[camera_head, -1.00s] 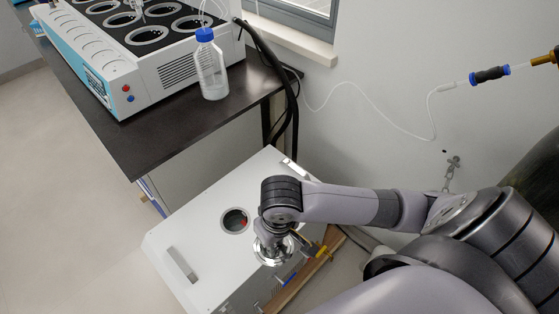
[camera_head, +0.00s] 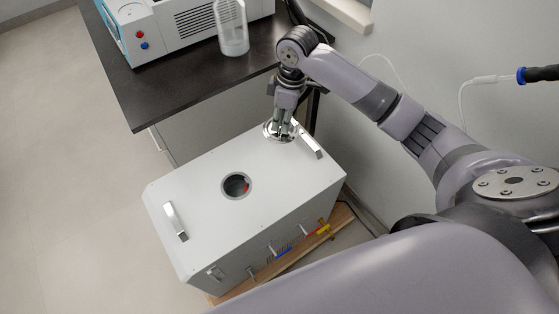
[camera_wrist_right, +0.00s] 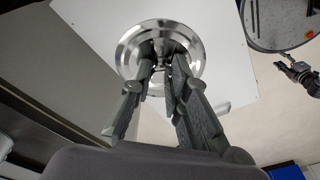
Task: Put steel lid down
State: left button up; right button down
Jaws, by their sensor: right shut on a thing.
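The steel lid (camera_head: 270,131) is a shiny round disc at the far end of the white box's top, near the right handle. It also shows in the right wrist view (camera_wrist_right: 127,48), between and beyond the fingers. My right gripper (camera_head: 284,128) is shut on the lid's middle from above; its fingers also show in the right wrist view (camera_wrist_right: 160,75). Whether the lid touches the box top or hovers just above it, I cannot tell. The white box (camera_head: 200,205) has an open round hole (camera_head: 236,186) in the middle of its top.
Two metal handles stand on the box top, one at the left (camera_head: 174,221) and one at the right (camera_head: 309,141). Valves (camera_head: 318,229) stick out from the box's front.

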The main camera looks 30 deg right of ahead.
jog(key=shift+w+d+r+n, duration=0.15)
jog(key=shift+w+r+n, duration=0.15)
jog(key=shift+w, duration=0.2)
jog(key=shift+w+d+r+n, duration=0.1)
jog(key=shift+w+r+n, duration=0.2)
jog(key=shift+w, duration=0.25)
notch_tip(320, 180, down, 15)
jog(key=shift+r+b, duration=0.15)
jog(key=shift+b, duration=0.4)
jog(key=shift+f, duration=2.55)
jog(key=shift+b, duration=0.3)
jog(key=c, duration=2)
grip_release()
jog(key=shift+f, duration=0.1)
jog(key=o, duration=0.5)
jog(key=shift+c, duration=0.2)
